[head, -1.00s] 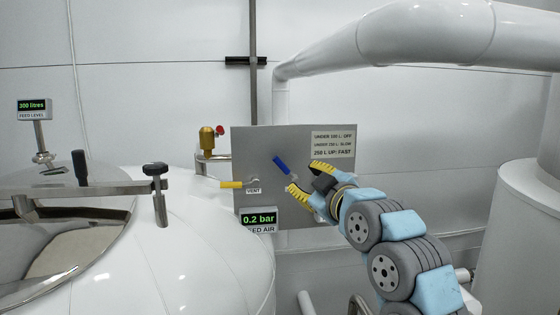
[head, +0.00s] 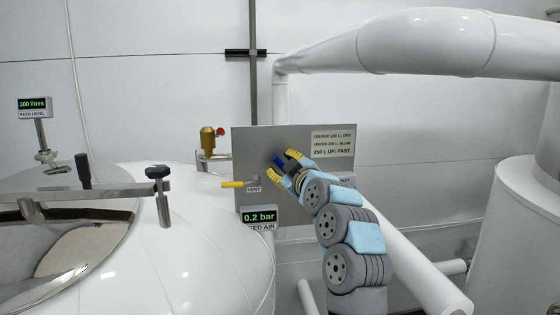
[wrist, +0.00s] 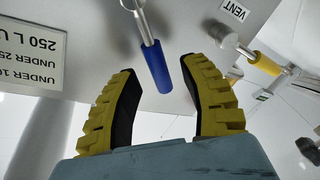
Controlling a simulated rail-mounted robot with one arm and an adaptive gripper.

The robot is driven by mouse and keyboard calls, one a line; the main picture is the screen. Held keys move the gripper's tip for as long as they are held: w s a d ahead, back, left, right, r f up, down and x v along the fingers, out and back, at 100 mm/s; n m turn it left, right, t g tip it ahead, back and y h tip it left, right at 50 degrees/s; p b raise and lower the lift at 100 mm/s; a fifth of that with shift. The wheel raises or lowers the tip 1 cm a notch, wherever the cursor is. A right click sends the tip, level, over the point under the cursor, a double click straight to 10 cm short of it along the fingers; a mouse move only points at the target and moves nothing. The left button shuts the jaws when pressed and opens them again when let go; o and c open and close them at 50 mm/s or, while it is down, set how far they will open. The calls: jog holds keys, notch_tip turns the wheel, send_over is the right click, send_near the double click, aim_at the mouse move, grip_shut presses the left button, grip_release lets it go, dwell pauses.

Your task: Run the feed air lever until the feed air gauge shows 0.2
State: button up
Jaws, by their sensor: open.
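The feed air gauge (head: 259,217) below the grey panel reads 0.2 bar. The blue-handled lever on the panel is mostly hidden by my gripper (head: 281,167) in the head view. In the wrist view the blue lever (wrist: 156,68) points toward my gripper (wrist: 168,85). Its blue tip lies between the lines of the two yellow fingers, and neither finger visibly touches it. My gripper is open and empty, close in front of the panel.
A yellow-handled vent lever (head: 239,184) sits at the panel's left edge; it also shows in the wrist view (wrist: 262,61). The grey panel (head: 255,140) carries a label about litres (head: 333,142). The feed level display (head: 33,106) reads 300 litres. A white tank (head: 190,240) stands at left.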

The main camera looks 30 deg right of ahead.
jog(key=shift+w, duration=0.75)
grip_shut()
